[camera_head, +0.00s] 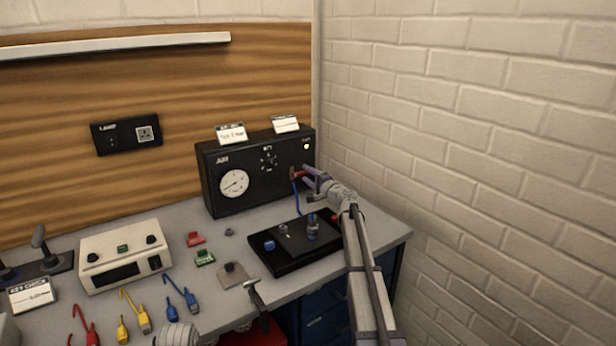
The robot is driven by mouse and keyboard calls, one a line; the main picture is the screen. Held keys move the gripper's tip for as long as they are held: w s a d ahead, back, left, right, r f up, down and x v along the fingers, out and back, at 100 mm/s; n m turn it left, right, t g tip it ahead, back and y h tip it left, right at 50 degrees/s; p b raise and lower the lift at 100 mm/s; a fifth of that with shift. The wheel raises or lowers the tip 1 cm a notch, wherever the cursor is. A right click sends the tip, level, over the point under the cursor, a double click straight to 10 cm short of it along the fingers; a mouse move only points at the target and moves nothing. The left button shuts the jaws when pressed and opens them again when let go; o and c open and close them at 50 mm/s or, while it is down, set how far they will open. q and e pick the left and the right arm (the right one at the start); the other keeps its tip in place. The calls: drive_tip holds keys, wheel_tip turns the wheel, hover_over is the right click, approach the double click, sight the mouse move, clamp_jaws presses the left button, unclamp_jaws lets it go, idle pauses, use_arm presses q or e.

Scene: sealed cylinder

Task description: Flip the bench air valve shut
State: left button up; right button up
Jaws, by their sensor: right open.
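The black air box (240,160), marked AIR, stands at the back right of the bench with a round white gauge (234,184) on its front. The valve body is small and partly hidden by the gripper.
A white instrument (124,256) and several coloured leads stand to the left. The brick wall (470,150) is close on the right.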

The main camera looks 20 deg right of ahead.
drive_tip(key=s+d, duration=0.1)
drive_tip(key=s, duration=0.6)
drive_tip(key=shift+s, duration=0.3)
drive_tip(key=shift+d, duration=0.1)
